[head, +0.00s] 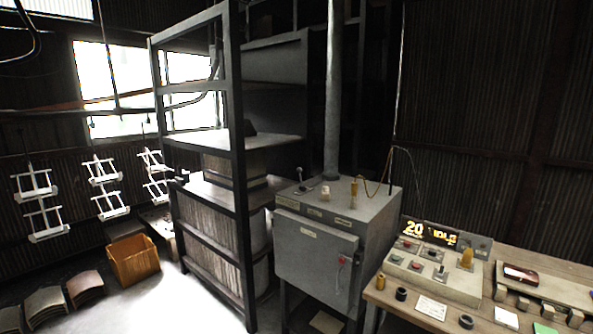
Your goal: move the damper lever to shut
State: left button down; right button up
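A grey metal cabinet (310,262) stands at the centre, with a flue pipe (333,90) rising from its top. On the cabinet's top left stands a small lever (300,176) with a dark knob, near the pipe's base. It looks close to upright; I cannot tell its setting or whether it is the damper lever. A yellow-handled piece (354,188) stands on the top right. The cabinet's front door has a red-knobbed handle (341,262). Small labels on the cabinet are too small to read. Neither of my grippers is in view.
A wooden bench (384,294) at the right bears a control box (408,272) with buttons, a lit display (428,233), and loose parts. A dark rack (240,190) stands left of the cabinet. White hangers (34,188), a wooden crate (133,258) and curved panels are farther left.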

aim_at(299, 169)
jog(key=i+j+z, duration=0.2)
jog(key=i+j, duration=1.1)
jog(key=j, duration=0.15)
